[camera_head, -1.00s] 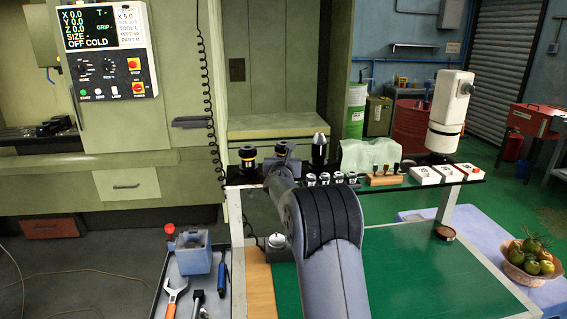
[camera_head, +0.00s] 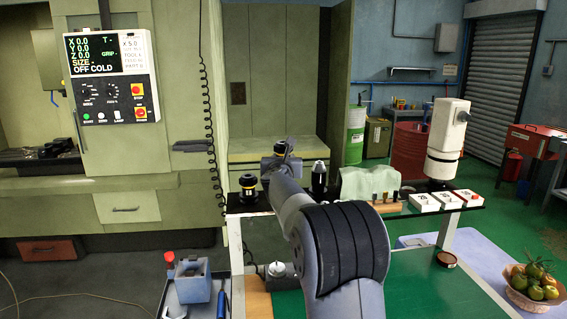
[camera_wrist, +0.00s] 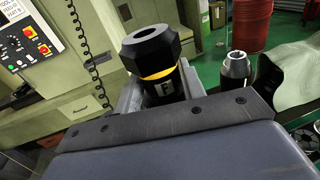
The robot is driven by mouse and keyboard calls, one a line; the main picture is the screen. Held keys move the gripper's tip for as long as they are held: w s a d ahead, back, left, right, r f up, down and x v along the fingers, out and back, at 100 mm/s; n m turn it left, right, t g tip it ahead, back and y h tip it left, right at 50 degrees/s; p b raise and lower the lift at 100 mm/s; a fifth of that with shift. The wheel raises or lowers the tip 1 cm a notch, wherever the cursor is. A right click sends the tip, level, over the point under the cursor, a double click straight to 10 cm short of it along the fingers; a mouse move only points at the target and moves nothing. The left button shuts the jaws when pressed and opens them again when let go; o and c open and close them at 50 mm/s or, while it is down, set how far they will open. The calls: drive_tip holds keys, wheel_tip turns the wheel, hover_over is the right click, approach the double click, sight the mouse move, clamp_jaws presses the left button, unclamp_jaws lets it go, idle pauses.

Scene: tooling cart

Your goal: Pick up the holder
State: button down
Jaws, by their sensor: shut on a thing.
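A black tool holder (camera_wrist: 158,62) with a thick hex-like top, a yellow ring and a white "F" label shows in the wrist view. My gripper (camera_wrist: 160,88) is shut on it, one finger on each side of its body. In the head view my gripper (camera_head: 281,165) is above the black shelf, and the held holder is mostly hidden there. A second black holder with a yellow band (camera_head: 248,188) stands on the shelf to the left. A dark holder with a silver tapered tip (camera_head: 319,178) stands to the right; it also shows in the wrist view (camera_wrist: 235,70).
On the shelf to the right are a pale green cloth-covered form (camera_head: 368,184), a wooden block with small tools (camera_head: 386,206), white boxes (camera_head: 424,202) and a white cylindrical device (camera_head: 446,140). A blue tool bin (camera_head: 192,281) stands lower left. A green mat lies below.

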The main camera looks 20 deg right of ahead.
drive_tip(key=b+v, duration=0.4)
drive_tip(key=v, duration=0.9)
drive_tip(key=shift+s, duration=0.45)
drive_tip(key=shift+a, duration=0.1)
drive_tip(key=shift+r, duration=0.2)
idle(0.4)
